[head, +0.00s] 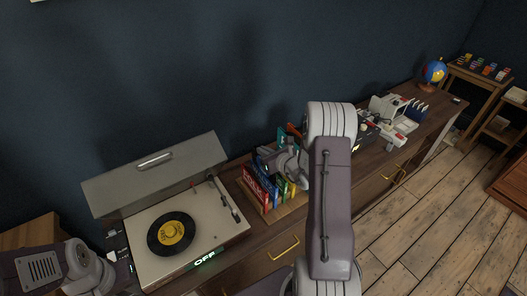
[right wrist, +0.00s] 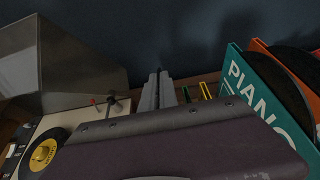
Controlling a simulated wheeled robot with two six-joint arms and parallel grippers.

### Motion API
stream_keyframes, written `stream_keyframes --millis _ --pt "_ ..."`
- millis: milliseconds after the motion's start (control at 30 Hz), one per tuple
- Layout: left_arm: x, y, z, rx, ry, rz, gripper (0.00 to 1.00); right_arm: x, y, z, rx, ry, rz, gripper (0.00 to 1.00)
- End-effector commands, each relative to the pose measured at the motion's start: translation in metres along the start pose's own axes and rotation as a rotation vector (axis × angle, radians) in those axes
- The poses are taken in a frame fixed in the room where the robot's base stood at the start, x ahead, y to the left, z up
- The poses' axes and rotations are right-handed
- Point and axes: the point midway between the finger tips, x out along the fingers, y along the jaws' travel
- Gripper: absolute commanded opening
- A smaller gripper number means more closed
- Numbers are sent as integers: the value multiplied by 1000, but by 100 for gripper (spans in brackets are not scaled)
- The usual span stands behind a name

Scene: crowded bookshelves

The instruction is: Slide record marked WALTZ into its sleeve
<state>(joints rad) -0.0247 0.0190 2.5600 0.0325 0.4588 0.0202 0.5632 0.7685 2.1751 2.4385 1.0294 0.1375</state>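A black record with a yellow label (head: 171,232) lies flat on the record player (head: 225,235); its label print is too small to read. It also shows in the right wrist view (right wrist: 45,153). Coloured sleeves (head: 262,187) stand in a wooden rack to the right of the player. In the right wrist view a teal sleeve reads PIANO (right wrist: 258,95), with an orange sleeve (right wrist: 262,47) behind it. My right gripper (head: 283,160) is above the rack; its fingers (right wrist: 158,88) look shut with nothing seen between them. My left arm shows at lower left, its fingers out of sight.
The player's lid (head: 155,170) stands raised behind it. A lit OFF sign (head: 205,259) is on its front. My right arm hides part of the cabinet top. A globe (head: 434,72) and other items stand farther right. The wall is close behind.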

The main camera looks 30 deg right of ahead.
Motion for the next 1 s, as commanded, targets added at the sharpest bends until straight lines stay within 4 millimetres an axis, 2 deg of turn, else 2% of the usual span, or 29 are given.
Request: stream_keyframes --millis 33,1000 --pt "6 0 1 0 0 0 18 2 0 -6 0 0 0 0" --pt "66 -1 7 0 0 0 18 23 0 -57 0 0 0 0"
